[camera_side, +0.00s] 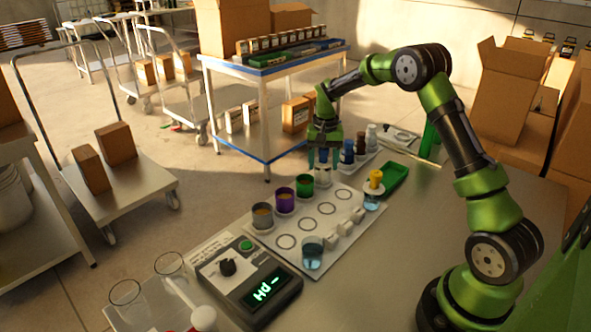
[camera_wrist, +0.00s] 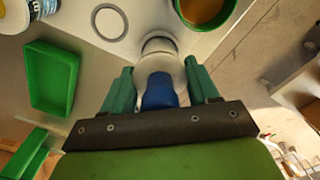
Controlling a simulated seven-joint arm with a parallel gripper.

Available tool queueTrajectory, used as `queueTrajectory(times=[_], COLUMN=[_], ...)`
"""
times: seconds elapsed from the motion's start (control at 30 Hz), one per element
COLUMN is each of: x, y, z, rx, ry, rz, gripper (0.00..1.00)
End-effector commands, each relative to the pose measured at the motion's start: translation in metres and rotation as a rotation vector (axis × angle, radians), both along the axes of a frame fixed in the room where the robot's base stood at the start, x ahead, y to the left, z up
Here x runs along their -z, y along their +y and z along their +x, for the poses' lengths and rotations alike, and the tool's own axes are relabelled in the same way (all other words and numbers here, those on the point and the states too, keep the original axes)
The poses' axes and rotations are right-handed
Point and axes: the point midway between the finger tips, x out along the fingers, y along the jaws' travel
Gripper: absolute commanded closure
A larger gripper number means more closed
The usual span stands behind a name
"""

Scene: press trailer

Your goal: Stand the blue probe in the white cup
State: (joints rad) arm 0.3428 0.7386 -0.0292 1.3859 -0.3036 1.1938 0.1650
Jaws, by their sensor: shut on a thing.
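My gripper (camera_side: 323,160) is shut on the blue probe (camera_wrist: 158,91), whose blue top shows between the two green fingers in the wrist view. In the side view, the probe's blue part (camera_side: 323,156) shows between the fingers. The white cup (camera_side: 323,175) stands at the far end of the row of coloured cups, directly below my gripper. In the wrist view its pale rim (camera_wrist: 159,45) shows just beyond the probe. The probe's lower end is hidden, so I cannot tell how deep it reaches into the cup.
A green cup (camera_side: 305,186), a purple cup (camera_side: 285,201) and a grey cup (camera_side: 262,216) stand nearby on the white board with rings. Bottles (camera_side: 348,151) stand close behind my gripper. A meter (camera_side: 247,280) is in front.

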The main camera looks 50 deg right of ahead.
Motion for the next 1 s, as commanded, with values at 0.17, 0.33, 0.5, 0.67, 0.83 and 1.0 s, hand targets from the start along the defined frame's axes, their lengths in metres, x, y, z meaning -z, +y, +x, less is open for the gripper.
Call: queueTrajectory(times=[0.17,0.33,0.5,0.67,0.83,1.0], x=[0.0,0.0,0.001,0.004,0.008,0.011], y=[0.0,0.0,0.0,0.0,0.0,0.0], z=[0.0,0.0,0.0,0.0,0.0,0.0], rx=[0.0,0.0,0.0,0.0,0.0,0.0], ry=[-0.001,-0.001,0.0,0.001,0.001,0.001], rz=[-0.001,-0.001,0.0,-0.001,0.0,-0.001], gripper=[0.73,0.73,0.73,0.73,0.73,0.73])
